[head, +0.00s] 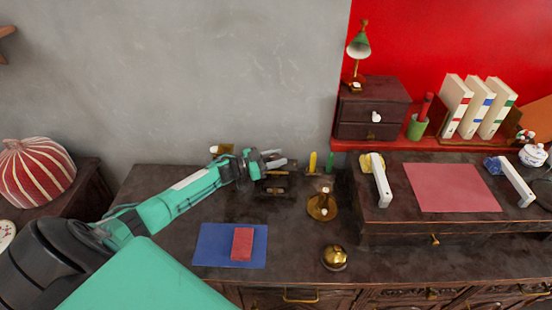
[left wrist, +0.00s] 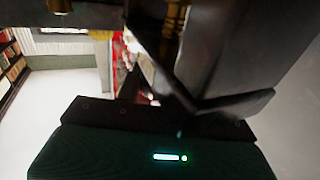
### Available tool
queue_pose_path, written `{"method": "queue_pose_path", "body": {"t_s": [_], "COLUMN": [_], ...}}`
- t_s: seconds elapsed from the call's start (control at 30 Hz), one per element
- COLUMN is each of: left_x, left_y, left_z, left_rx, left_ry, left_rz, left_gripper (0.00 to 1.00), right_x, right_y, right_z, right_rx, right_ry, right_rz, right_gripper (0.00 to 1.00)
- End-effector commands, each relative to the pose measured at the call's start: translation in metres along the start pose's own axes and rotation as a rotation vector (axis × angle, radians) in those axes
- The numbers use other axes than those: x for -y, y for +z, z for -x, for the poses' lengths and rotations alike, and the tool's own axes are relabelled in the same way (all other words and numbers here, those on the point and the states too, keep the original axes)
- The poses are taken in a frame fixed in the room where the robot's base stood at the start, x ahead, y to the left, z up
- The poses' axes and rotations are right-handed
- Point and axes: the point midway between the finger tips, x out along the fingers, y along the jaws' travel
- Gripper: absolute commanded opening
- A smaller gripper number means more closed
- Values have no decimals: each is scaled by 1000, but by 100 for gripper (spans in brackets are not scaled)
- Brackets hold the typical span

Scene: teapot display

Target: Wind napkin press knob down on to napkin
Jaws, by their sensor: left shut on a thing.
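A small dark wooden frame with brass-coloured parts, which looks like the napkin press (head: 277,187), stands on the back of the dark desk against the grey wall. My left gripper (head: 270,163) is at the top of this frame, shut on a part there that looks like the knob; the fingers hide most of it. No napkin can be made out inside the press from here. In the left wrist view, a large dark blurred body fills the top and right, close to the dark fingers. My right gripper is not in view.
A brass stand (head: 322,205) is just right of the press, with yellow and green upright pieces behind it. A brass bell (head: 335,257) and a blue mat (head: 212,246) with a red block (head: 242,244) are nearer. A raised desk box (head: 400,226) is at right.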

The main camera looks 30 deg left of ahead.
Motion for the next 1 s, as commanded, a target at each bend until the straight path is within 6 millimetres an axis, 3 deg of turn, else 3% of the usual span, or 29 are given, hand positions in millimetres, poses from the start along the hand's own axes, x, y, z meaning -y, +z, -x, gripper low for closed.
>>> {"method": "queue_pose_path", "body": {"t_s": [0.03, 0.07, 0.13, 0.17, 0.57, 0.77, 1.0], "left_x": [1, 1, 1, 1, 1, 1, 1], "left_y": [-1, -1, -1, -1, -9, -47, -107], "left_z": [0, 0, 0, 0, 0, 0, 0], "left_rx": [-2, -2, -1, -1, 0, 1, -1], "left_ry": [-2, -2, -2, -2, -1, 1, 1], "left_rz": [0, 0, 0, 0, -2, -6, -7], "left_gripper": [15, 43, 57, 59, 59, 59, 59], "right_x": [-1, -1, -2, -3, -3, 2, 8], "right_y": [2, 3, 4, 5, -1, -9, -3], "right_z": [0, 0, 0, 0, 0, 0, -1], "right_rx": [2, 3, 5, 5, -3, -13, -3], "right_ry": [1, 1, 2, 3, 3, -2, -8], "right_rz": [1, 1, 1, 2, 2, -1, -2], "right_gripper": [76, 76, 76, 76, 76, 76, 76]}}
